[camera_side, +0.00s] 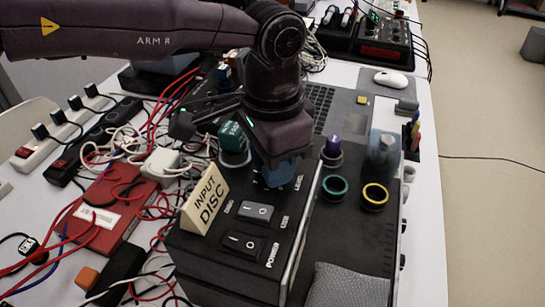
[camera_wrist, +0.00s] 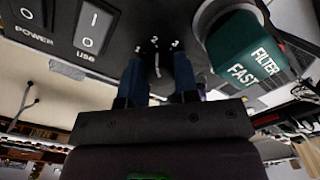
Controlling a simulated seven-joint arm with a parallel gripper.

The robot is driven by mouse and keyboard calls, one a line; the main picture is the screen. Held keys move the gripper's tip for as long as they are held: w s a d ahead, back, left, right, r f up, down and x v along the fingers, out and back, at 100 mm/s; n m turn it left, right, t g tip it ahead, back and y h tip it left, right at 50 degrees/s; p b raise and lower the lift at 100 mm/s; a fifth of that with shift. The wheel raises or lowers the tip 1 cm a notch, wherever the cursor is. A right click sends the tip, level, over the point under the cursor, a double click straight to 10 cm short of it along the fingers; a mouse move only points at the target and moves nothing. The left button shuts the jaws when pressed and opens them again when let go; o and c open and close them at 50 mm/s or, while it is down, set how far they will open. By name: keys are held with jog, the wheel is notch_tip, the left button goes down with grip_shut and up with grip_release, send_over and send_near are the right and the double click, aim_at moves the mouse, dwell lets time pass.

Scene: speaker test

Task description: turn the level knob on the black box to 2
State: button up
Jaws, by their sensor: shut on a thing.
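The black box (camera_side: 215,262) stands at the front of the table, with a LEVEL label (camera_side: 298,183) near its far right edge. My gripper (camera_side: 276,178) points down at the top by this label, its blue fingertips hiding the knob in the side view. In the wrist view, my gripper (camera_wrist: 159,78) has one blue finger on each side of the dark level knob (camera_wrist: 158,72) and is shut on it. The numbers 1, 2 and 3 (camera_wrist: 155,41) show just beyond the fingers. A short pale line shows between the fingers, roughly below the 2; its exact aim is hard to tell.
Two rocker switches (camera_side: 256,212) and an INPUT DISC sign (camera_side: 206,199) sit on the box. A green FILTER FAST knob (camera_wrist: 243,48) is close beside my fingers. Green and yellow rings (camera_side: 374,196) lie to the right. Cables and a red box (camera_side: 100,208) crowd the left.

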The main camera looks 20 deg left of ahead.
jog(key=shift+r, duration=0.1)
jog(key=o, duration=0.9)
notch_tip(320, 180, up, 13)
jog(key=shift+f, duration=0.1)
dwell(0.6)
